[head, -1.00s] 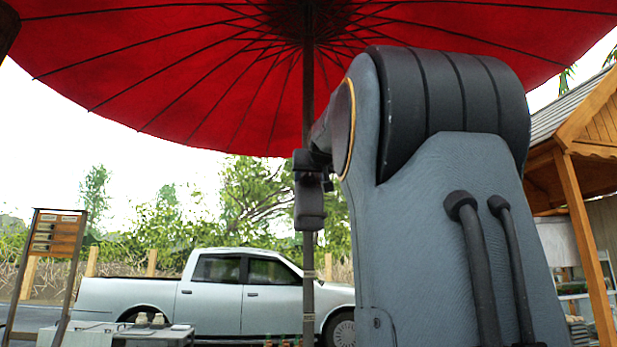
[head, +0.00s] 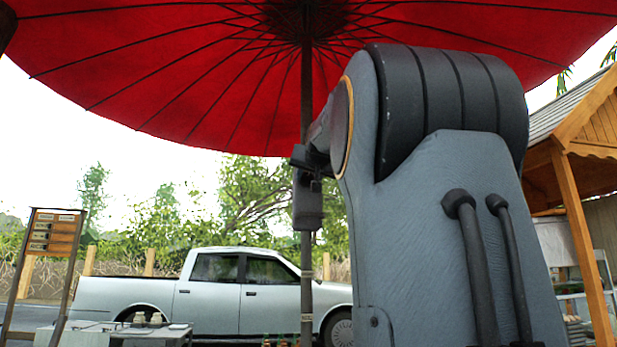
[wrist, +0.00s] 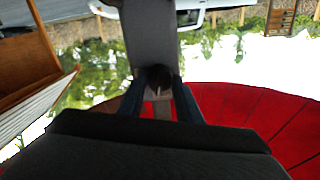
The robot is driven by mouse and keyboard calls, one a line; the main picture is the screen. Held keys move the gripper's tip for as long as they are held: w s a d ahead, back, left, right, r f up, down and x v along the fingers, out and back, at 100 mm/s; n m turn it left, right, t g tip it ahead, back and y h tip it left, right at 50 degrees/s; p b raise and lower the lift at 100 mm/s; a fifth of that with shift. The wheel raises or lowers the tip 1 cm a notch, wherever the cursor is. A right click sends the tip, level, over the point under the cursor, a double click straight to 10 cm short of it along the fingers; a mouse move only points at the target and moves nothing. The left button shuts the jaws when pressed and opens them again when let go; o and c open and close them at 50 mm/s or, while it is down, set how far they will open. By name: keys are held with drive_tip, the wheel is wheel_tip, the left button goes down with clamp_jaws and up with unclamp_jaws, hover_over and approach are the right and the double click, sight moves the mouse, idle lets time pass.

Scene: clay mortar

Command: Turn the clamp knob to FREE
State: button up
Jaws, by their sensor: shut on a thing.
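A dark round knob (wrist: 160,77) with a short pale mark shows in the middle of the wrist view. My gripper (wrist: 161,104) is shut on it, one finger on each side. The pale mark runs nearly straight up and down in that view. A grey panel (wrist: 151,35) extends beyond the knob; no FREE lettering can be read. In the head view, a dark hanging block (head: 307,207) is by the umbrella pole (head: 307,265). The knob and my fingertips cannot be made out there.
The red umbrella (head: 190,75) spreads overhead. A silver pickup (head: 225,295) is behind the pole. A wooden signboard (head: 52,240) stands at left, near a low table (head: 150,333). A wooden-roofed stall (head: 575,150) is at right.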

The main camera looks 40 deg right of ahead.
drive_tip(key=m, duration=0.3)
drive_tip(key=shift+m, duration=0.3)
drive_tip(key=m+p, duration=0.1)
drive_tip(key=m, duration=0.2)
drive_tip(key=shift+m, duration=0.4)
drive_tip(key=m+p, duration=0.1)
drive_tip(key=m, duration=0.3)
drive_tip(key=shift+m+p, duration=0.7)
drive_tip(key=shift+m, duration=1)
drive_tip(key=o, duration=1)
drive_tip(key=shift+o, duration=0.2)
drive_tip(key=b+v, duration=0.2)
drive_tip(key=v, duration=0.6)
